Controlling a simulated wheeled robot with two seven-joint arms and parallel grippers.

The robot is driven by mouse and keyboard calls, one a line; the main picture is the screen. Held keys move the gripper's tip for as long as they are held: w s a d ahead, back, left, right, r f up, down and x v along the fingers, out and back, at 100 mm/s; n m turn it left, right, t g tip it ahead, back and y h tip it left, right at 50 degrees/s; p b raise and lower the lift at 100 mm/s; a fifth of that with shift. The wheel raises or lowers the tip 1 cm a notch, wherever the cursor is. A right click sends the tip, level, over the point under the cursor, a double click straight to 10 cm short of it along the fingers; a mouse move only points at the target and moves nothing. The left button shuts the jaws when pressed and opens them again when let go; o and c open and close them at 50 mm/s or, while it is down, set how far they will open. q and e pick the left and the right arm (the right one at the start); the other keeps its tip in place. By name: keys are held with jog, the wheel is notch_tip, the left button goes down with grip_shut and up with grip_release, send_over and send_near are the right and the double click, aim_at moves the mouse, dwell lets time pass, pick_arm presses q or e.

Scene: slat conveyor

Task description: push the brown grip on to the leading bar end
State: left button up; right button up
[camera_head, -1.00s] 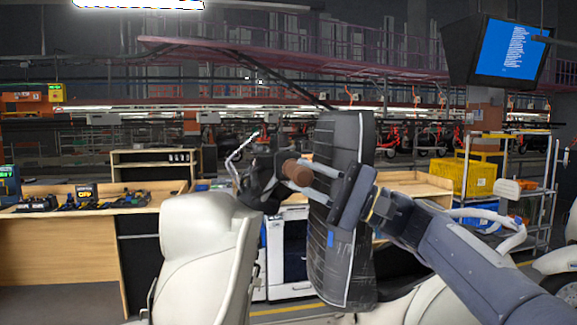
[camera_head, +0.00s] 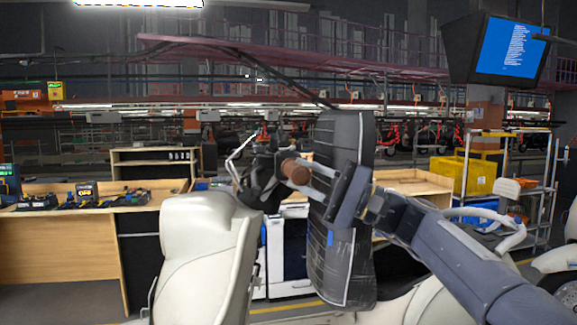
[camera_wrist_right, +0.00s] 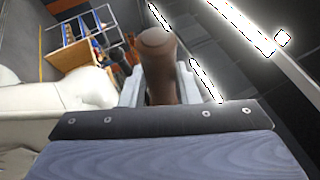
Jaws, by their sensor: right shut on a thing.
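The brown grip (camera_head: 296,171) is a short cylinder with its rounded end towards the left. My right gripper (camera_head: 312,178) is shut on it, and the grip sticks out beyond the fingers. In the right wrist view the grip (camera_wrist_right: 158,62) stands upright between the two grey fingers (camera_wrist_right: 158,90). A thin curved silver bar (camera_head: 238,152) rises left of the grip, above a dark vehicle part (camera_head: 262,182). The grip appears close to this dark part; I cannot tell if they touch. The bar end facing the grip cannot be made out. My left gripper is not in view.
A pale seat-shaped body (camera_head: 205,250) stands in front at left. A tall dark ribbed panel (camera_head: 338,255) stands behind my right gripper. A wooden bench (camera_head: 60,235) with dark tools is at left. A yellow crate (camera_head: 465,175) and a metal rack stand at right.

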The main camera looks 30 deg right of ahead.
jog(key=shift+w+d, duration=0.2)
jog(key=shift+w, duration=0.35)
jog(key=shift+w, duration=0.1)
jog(key=shift+w+d+p, duration=0.2)
jog(key=shift+w+p, duration=0.1)
jog(key=shift+w, duration=0.2)
jog(key=shift+w+d+p, duration=0.15)
jog(key=shift+w+p, duration=0.15)
jog(key=shift+w, duration=0.15)
jog(key=o, duration=1)
jog(key=shift+c, duration=0.2)
jog(key=shift+f, duration=0.1)
